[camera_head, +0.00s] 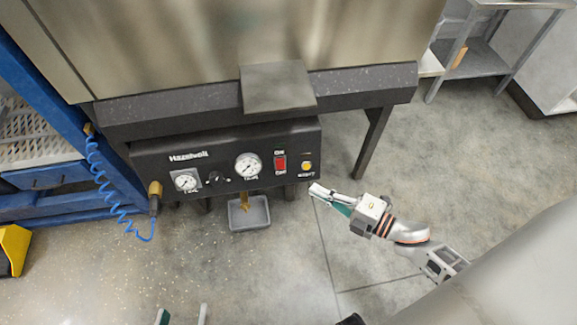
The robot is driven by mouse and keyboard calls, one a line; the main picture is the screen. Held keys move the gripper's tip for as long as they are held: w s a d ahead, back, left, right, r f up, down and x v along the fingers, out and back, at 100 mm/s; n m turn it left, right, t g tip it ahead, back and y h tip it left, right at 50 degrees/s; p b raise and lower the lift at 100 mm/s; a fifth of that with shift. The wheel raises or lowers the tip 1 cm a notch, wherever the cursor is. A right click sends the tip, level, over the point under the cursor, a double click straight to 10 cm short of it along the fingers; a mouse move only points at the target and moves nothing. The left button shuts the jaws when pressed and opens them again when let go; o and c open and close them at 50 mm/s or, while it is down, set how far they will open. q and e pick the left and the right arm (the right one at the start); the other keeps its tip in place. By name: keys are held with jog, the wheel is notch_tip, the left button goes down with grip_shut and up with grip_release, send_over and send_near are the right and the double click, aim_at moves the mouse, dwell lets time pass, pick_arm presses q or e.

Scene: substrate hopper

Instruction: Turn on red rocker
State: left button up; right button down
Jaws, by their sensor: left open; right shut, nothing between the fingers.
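The red rocker (280,163) sits on the right part of the black control panel (215,150), with small lettering above and below it. Which side of it is pressed in is too small to tell. My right gripper (318,190) is shut and empty, below and to the right of the rocker and apart from it in the picture. Its fingers point left toward the panel. My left gripper (181,315) shows only its fingertips at the bottom edge. They are apart, with nothing seen between them.
The panel also carries two gauges (248,166), a dark knob (217,178) and a yellow button (306,165). A grey tray (249,214) is below it. A coiled blue hose (118,205) hangs at left. A dark support leg (372,145) stands right of the panel. Floor in front is open.

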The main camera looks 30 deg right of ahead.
jog(key=b, duration=0.1)
send_near(278, 160)
jog(key=a, duration=0.4)
jog(key=w, duration=0.1)
jog(key=w+f+b, duration=0.1)
jog(key=w, duration=0.3)
jog(key=shift+d+f, duration=0.2)
jog(key=shift+d, duration=0.1)
pick_arm(q)
jog(key=d+n, duration=0.2)
jog(key=s+d, duration=0.1)
jog(key=shift+f+n, duration=0.4)
jog(key=shift+h, duration=0.3)
pick_arm(e)
jog(key=shift+w+r, duration=0.15)
jog(key=shift+w, duration=0.2)
jog(key=shift+d, duration=0.1)
pick_arm(q)
jog(key=shift+s+a+m, duration=0.1)
jog(key=shift+m, duration=0.2)
jog(key=shift+r, duration=0.1)
pick_arm(e)
jog(key=shift+s, duration=0.15)
